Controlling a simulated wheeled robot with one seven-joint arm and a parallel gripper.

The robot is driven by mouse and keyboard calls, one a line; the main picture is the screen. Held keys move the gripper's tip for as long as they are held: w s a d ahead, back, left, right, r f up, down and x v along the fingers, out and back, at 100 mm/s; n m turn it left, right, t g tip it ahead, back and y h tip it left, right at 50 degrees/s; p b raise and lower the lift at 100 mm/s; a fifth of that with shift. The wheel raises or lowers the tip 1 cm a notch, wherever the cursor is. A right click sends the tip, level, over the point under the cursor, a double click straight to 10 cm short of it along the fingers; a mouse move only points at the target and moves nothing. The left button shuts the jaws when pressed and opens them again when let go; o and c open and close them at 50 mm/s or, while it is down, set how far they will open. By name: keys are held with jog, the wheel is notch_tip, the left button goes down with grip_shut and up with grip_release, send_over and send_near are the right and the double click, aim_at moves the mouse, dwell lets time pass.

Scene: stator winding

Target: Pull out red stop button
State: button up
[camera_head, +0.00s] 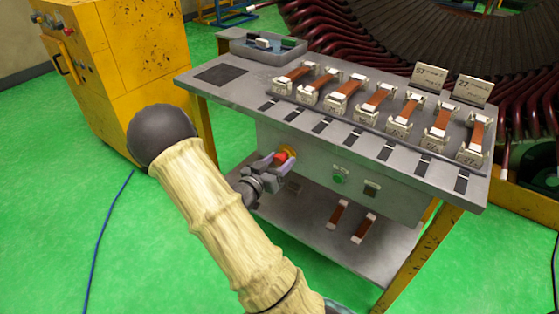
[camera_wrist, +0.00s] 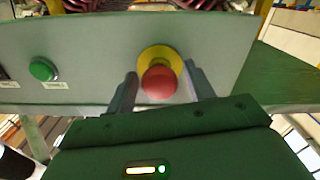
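The red stop button (camera_wrist: 159,82) sits on a yellow round base (camera_wrist: 160,56) on the grey front panel under the table top. In the wrist view my gripper (camera_wrist: 160,86) has one finger on each side of the button, with visible gaps, so it is open around it. In the head view the red button (camera_head: 282,157) shows between the fingers of my gripper (camera_head: 274,162), partly hidden by them. I cannot tell whether a finger touches the button.
A green button (camera_head: 338,179) is on the same panel (camera_head: 310,178), to the right of the stop button. The grey table top (camera_head: 235,97) above carries several copper-coloured coil pieces. A lower shelf (camera_head: 310,228) holds two more pieces. A yellow cabinet (camera_head: 140,50) stands at the left.

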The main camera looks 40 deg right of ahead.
dwell(0.3)
jog(key=p+v, duration=0.2)
jog(key=v, duration=1.5)
jog(key=shift+s+a, duration=0.15)
jog(key=shift+f, duration=0.1)
jog(key=w+f+n+t+y, duration=0.1)
jog(key=w+f+t+y, duration=0.15)
jog(key=w+y, duration=0.3)
jog(key=s+a+r+n+g+y, duration=0.25)
jog(key=a+n+y, duration=0.35)
jog(key=a+y, duration=0.4)
jog(key=s+d+r+n+g+y, duration=0.25)
jog(key=s+d+n, duration=0.2)
jog(key=s, duration=0.65)
notch_tip(320, 180, up, 26)
jog(key=h+p, duration=0.1)
jog(key=p, duration=2.4)
jog(key=shift+a+r+g+p, duration=0.15)
jog(key=shift+a+g+p, duration=0.15)
jog(key=shift+a+g, duration=0.05)
